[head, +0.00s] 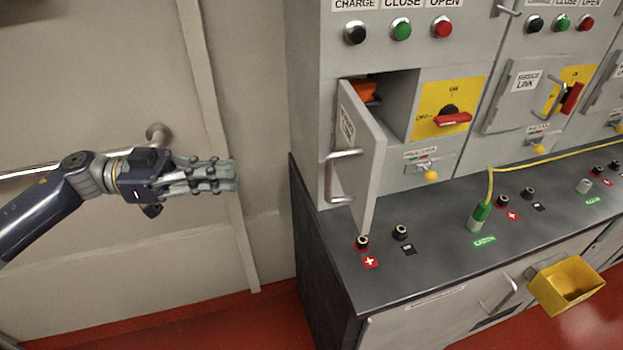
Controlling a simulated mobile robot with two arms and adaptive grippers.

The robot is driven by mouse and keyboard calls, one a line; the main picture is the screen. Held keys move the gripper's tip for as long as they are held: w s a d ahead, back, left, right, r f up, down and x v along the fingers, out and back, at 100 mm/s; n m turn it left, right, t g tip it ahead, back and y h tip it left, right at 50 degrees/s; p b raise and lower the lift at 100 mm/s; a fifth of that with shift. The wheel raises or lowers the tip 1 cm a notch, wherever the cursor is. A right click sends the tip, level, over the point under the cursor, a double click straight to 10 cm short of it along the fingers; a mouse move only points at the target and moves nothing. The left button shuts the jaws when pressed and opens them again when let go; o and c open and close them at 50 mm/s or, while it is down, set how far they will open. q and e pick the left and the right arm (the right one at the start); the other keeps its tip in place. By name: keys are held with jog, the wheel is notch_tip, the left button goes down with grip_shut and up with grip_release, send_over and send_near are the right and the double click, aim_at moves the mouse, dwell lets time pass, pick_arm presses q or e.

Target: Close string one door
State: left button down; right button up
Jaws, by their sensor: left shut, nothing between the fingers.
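The string one door (362,152) is a small grey door on the left cabinet in the head view. It stands swung open toward me, with a silver handle (337,172) on its left face. The compartment behind it (392,98) is open, with an orange part (363,91) inside. My left gripper (236,175) is shut and empty, pointing right. It is left of the door, clearly apart from the handle, in front of the bare wall. My right gripper is not in view.
A dark counter (430,275) lies below the door with black terminals and a green plug (478,217) on a yellow cable. Right of the compartment is a yellow plate with a red rotary switch (453,119). A yellow bin (566,285) hangs at the counter's front. The neighbouring door (512,96) looks closed.

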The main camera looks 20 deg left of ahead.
pick_arm(q)
jog(key=p+x, duration=0.4)
jog(key=x, duration=0.9)
jog(key=shift+w+d+p, duration=0.25)
jog(key=shift+d+p, duration=0.05)
jog(key=shift+p, duration=0.05)
jog(key=shift+f, duration=0.1)
